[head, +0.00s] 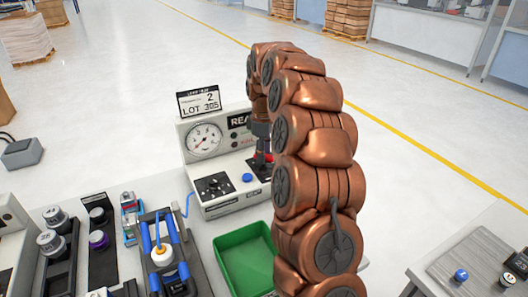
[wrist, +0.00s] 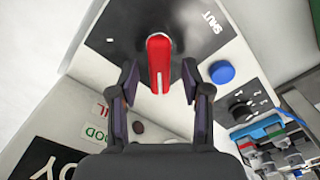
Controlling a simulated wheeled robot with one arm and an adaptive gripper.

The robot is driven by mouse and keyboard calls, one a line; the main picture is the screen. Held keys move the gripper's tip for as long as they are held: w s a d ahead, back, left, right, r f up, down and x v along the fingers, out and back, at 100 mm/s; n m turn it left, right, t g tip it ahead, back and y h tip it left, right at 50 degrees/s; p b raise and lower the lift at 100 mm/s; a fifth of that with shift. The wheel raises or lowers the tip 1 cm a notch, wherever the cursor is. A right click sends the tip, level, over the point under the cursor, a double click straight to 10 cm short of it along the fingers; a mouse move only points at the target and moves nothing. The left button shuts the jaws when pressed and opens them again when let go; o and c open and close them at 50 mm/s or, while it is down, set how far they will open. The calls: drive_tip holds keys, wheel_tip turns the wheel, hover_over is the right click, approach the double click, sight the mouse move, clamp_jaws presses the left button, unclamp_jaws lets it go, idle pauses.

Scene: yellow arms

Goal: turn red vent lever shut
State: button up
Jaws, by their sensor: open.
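The red vent lever (wrist: 158,52) shows in the wrist view on a black plate (wrist: 130,30) on the grey test unit, with a white SHUT mark off to its upper right. The lever lies roughly vertical in that picture. My gripper (wrist: 160,70) is open, with one finger on each side of the lever and a gap on both sides. In the head view my gripper (head: 262,136) reaches down over the right part of the unit (head: 235,203). My arm hides much of the lever and plate there.
The unit has a blue button (head: 247,178), a black knob (head: 213,185), a gauge (head: 204,141) and an upright panel behind. A green tray (head: 245,262) stands in front. A rack with a white bottle (head: 162,255) is at left. A side table (head: 470,255) stands right.

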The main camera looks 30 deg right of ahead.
drive_tip(key=shift+r, duration=0.15)
wheel_tip(320, 180, up, 12)
idle(0.7)
idle(0.4)
